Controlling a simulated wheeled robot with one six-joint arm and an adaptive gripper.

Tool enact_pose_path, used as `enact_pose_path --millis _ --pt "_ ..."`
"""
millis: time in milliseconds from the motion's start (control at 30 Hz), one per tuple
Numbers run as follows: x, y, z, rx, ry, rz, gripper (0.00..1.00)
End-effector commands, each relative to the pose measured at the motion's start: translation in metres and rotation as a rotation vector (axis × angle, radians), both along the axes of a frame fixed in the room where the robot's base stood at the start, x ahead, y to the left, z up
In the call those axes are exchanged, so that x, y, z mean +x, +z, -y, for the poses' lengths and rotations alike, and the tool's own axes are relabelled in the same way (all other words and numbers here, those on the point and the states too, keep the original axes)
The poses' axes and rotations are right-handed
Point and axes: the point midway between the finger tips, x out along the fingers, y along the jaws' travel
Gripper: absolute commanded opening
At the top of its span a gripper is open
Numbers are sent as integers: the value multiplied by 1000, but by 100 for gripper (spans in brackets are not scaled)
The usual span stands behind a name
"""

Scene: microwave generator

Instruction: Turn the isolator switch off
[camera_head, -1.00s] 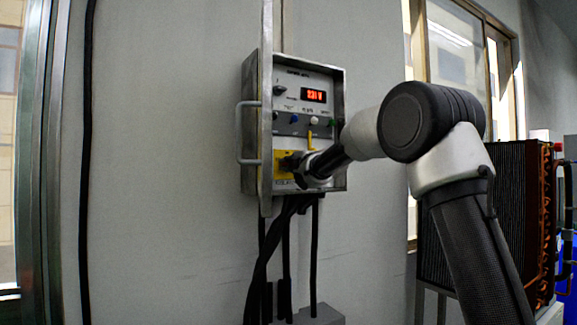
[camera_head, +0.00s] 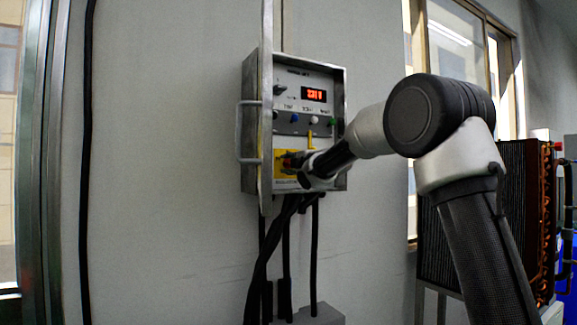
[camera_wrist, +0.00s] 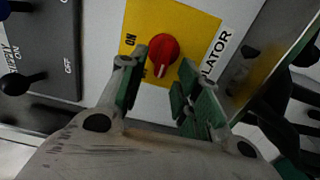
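The isolator switch is a round red knob (camera_wrist: 163,54) on a yellow plate (camera_wrist: 197,32), with an "ON" label at its left and "ISOLATOR" lettering at its right in the wrist view. The knob's white mark sits at its lower edge in that view, not toward "ON". My gripper (camera_wrist: 160,88) is open, with its green-padded fingers apart and the knob between and just beyond the tips. I see no contact. In the head view my gripper (camera_head: 303,166) is in front of the yellow plate (camera_head: 280,174) and partly hides it and the knob.
The grey control box (camera_head: 335,84) hangs on the wall with a lit red display (camera_head: 314,95) and several small switches above the yellow plate. Its open door (camera_head: 266,110) stands out at the left. Black cables (camera_head: 287,240) hang below. A finned radiator unit (camera_head: 520,200) stands at the right.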

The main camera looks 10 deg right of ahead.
Motion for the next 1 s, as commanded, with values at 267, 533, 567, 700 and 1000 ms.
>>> enact_pose_path --millis 267,533,567,700,1000 --pt "-60 1 20 0 -1 1 33" --pt "-97 0 31 0 0 0 33" --pt "-98 0 32 0 0 0 33" --pt "-101 -1 33 0 0 -1 33" --pt "-101 0 33 0 0 -1 33"
